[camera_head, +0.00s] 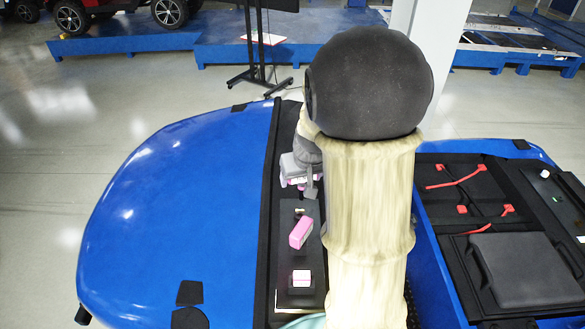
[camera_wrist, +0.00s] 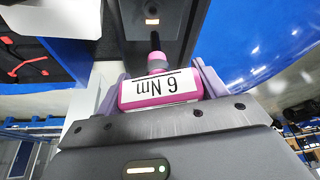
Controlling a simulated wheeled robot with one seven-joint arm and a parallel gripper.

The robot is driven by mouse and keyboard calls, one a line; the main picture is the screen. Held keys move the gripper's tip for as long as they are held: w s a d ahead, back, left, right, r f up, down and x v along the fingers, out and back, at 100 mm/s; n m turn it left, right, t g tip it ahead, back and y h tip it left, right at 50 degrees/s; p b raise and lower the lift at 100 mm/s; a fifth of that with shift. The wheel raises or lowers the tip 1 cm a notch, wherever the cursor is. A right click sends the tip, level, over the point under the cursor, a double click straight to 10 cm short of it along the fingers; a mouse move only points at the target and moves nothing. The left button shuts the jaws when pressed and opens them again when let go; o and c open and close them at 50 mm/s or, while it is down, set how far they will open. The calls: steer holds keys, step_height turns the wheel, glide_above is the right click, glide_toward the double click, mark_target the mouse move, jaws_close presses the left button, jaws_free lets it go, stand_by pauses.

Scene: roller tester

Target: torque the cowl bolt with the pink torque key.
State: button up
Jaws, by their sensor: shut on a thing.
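In the wrist view my gripper (camera_wrist: 161,88) is shut on a pink key (camera_wrist: 160,90) with a white label reading "6 Nm", upside down in the picture. Its grey collar and dark shank point away from me toward a black panel. A small pale spot (camera_wrist: 152,21) on the panel lies just beyond the tip; I cannot tell if it is the cowl bolt or if the tip touches anything. In the head view my gripper (camera_head: 311,188) is partly hidden by my arm, with pink showing below it.
A blue bay at right holds a dark case (camera_head: 515,270) and red cables (camera_head: 455,180).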

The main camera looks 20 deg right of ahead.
steer(key=shift+w+f, duration=0.2)
steer(key=shift+w, duration=0.15)
steer(key=shift+f, duration=0.1)
steer(key=shift+f+b, duration=2.85)
steer(key=shift+b, duration=0.15)
steer(key=shift+f+b, duration=0.8)
steer(key=shift+b, duration=0.15)
steer(key=shift+r, duration=0.25)
steer(key=shift+r+p, duration=0.4)
steer(key=shift+p, duration=0.1)
